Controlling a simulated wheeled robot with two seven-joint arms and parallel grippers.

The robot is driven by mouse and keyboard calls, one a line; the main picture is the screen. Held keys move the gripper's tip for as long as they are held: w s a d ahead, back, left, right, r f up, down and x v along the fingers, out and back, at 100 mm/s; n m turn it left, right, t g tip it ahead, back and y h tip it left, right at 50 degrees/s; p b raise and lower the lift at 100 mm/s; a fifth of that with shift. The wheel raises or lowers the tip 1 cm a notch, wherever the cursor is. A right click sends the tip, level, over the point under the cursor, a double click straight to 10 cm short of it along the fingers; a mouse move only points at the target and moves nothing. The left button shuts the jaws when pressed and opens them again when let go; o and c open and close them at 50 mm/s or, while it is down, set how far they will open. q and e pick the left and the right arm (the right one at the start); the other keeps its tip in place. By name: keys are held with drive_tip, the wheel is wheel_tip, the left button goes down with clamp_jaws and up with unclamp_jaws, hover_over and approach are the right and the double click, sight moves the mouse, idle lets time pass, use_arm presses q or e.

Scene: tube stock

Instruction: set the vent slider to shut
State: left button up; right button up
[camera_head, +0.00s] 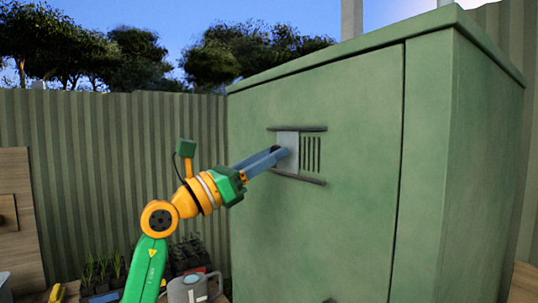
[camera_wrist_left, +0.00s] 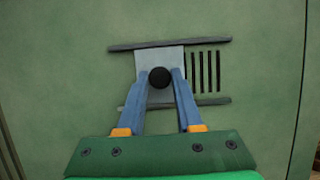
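The vent slider (camera_head: 287,141) is a pale grey plate between two dark horizontal rails on the green cabinet's front. It sits at the left end of the rails. Several dark vent slots (camera_head: 312,154) show uncovered to its right. A round black knob (camera_wrist_left: 160,77) stands on the plate in the left wrist view, where the slider plate (camera_wrist_left: 158,60) also shows. My left gripper (camera_head: 282,153) has its blue fingers on either side of the knob, and they appear to touch it. My right gripper is not in view.
The green cabinet (camera_head: 340,230) fills the right, with a vertical seam right of the vent. The upper rail (camera_wrist_left: 170,43) and lower rail border the plate. A watering can (camera_head: 195,289) and potted seedlings (camera_head: 105,269) are low at left, before a corrugated fence (camera_head: 110,150).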

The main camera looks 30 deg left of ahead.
use_arm(q)
clamp_jaws()
drive_tip(key=shift+r, duration=0.1)
idle(1.0)
